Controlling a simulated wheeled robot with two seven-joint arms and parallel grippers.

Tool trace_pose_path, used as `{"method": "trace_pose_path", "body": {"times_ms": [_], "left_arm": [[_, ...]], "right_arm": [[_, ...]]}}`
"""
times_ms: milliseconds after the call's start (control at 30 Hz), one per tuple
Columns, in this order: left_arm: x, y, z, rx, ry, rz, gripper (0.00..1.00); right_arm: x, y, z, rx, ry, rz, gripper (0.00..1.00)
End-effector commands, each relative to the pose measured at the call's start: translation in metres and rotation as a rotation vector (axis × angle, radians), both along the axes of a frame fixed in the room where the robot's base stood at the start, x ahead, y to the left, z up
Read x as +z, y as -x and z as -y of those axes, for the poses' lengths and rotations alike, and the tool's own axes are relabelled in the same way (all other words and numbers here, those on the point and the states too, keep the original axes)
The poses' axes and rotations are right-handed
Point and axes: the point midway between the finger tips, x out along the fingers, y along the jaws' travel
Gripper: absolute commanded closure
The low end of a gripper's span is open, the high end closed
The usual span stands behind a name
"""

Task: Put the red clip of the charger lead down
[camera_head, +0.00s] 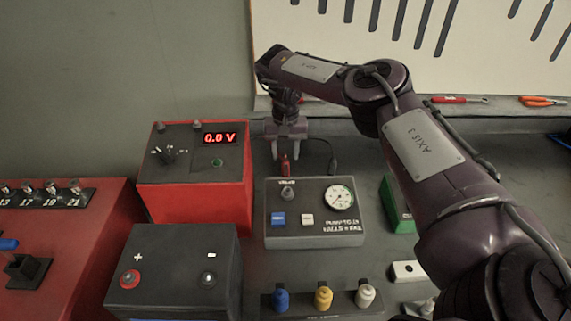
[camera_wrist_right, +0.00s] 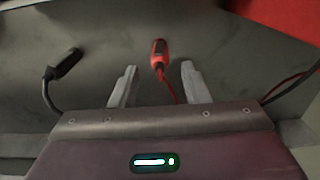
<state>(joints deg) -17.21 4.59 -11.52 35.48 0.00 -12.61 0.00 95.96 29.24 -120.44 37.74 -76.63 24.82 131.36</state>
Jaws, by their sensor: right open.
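The red clip (camera_wrist_right: 158,57) of the charger lead shows between and just beyond the two fingers of my right gripper (camera_wrist_right: 155,85) in the right wrist view, apart from both. In the head view the red clip (camera_head: 284,167) lies on the grey bench just below my right gripper (camera_head: 286,154), behind the pump box. The right gripper is open and holds nothing. The black clip (camera_wrist_right: 64,66) lies to the left in the right wrist view, on its black cable. My left gripper is not in view.
The red charger (camera_head: 245,175) with a 0.0 V display stands left of the clip. The black battery (camera_head: 180,245) is in front of it. The pump box (camera_head: 316,240) with a gauge sits nearer, and several coloured plugs stand at the front. A wall is behind.

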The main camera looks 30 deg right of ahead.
Motion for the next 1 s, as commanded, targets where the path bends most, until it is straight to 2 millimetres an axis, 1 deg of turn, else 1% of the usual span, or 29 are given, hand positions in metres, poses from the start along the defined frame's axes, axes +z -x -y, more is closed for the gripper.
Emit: {"method": "trace_pose_path", "body": {"times_ms": [33,100,200,333,500,1000], "left_arm": [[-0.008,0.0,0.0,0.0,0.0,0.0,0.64],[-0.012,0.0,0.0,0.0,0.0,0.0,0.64],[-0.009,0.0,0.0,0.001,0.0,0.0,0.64],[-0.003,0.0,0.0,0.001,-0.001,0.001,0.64],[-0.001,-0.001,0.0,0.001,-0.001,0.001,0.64],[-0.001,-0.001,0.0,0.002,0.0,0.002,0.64]], "right_arm": [[0.009,-0.002,0.0,0.0,-0.001,0.005,0.58],[0.024,-0.001,0.0,0.0,-0.002,0.005,0.58],[0.047,-0.001,0.0,0.001,0.001,0.003,0.58],[0.066,-0.001,0.0,0.002,0.002,0.002,0.58],[0.073,0.0,0.0,0.002,0.001,0.0,0.58],[0.073,0.0,0.0,0.001,0.001,0.0,0.58]]}}
